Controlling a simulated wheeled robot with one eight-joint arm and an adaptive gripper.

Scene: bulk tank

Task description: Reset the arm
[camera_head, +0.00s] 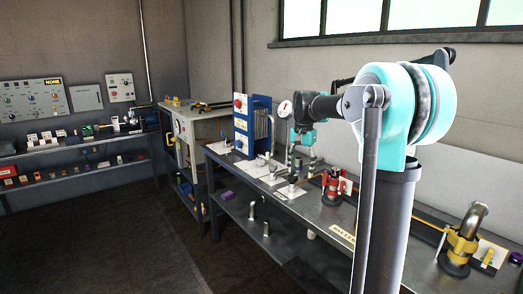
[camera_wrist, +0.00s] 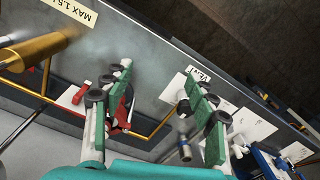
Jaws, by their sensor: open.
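My gripper (camera_head: 301,170) hangs over the long metal bench (camera_head: 395,228), with its fingers pointing down. In the wrist view the two green-padded fingers (camera_wrist: 157,76) are spread apart, with nothing held between them. A red fitting (camera_head: 333,189) stands on the bench to the right of the gripper. A red part (camera_wrist: 121,106) also shows in the wrist view, partly hidden behind the left finger. A small grey cylinder (camera_wrist: 184,142) appears near the right finger. My teal and dark arm covers part of the bench in the head view.
A blue-framed unit (camera_head: 252,127) and a round gauge (camera_head: 285,108) stand behind the gripper. A silver elbow pipe with a yellow clamp (camera_head: 462,243) is at the right. A grey cabinet (camera_head: 205,135) and a side shelf (camera_head: 75,142) stand left. Open floor (camera_head: 110,240) lies at lower left.

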